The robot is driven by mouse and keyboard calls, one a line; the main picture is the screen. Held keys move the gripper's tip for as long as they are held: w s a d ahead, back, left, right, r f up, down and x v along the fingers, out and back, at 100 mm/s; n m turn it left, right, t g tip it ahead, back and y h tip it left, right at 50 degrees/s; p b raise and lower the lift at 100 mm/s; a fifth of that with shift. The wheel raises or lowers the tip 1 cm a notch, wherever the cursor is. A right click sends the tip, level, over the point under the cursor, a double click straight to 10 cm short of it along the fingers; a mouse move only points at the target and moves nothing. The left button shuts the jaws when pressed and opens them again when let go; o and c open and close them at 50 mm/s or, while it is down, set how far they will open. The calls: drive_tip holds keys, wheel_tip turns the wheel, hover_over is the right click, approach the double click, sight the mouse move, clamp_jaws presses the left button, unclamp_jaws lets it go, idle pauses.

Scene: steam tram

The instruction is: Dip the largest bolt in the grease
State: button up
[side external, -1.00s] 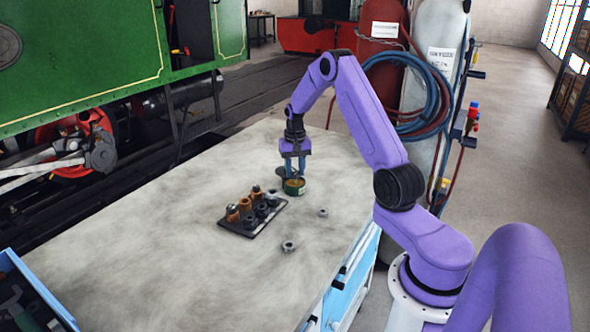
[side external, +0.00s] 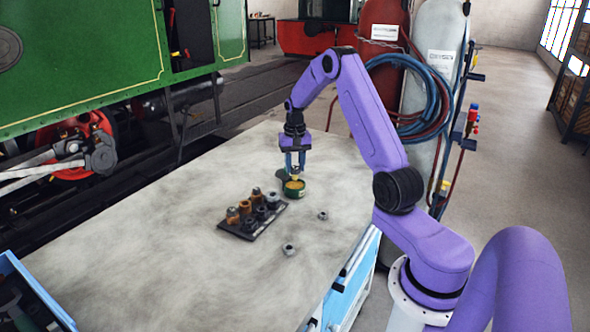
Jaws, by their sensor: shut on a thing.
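My gripper (side external: 295,163) points down directly above the grease tin (side external: 293,191), a small green round tin with yellowish grease showing at its open top. The gripper is shut on a bolt, which is small and mostly hidden between the fingers. The bolt's lower end is at or just above the grease; I cannot tell whether it touches. A dark rack (side external: 237,230) left of the tin holds several brown and dark grey bolts and fittings.
Two loose nuts lie on the worktable, one right of the rack (side external: 323,216) and one in front (side external: 289,249). A dark disc, perhaps the tin's lid, lies behind the tin (side external: 281,173). A blue toolbox (side external: 35,290) stands at lower left. The table's left part is clear.

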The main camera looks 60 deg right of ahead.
sight(295, 168)
drive_tip(key=shift+r, duration=2.15)
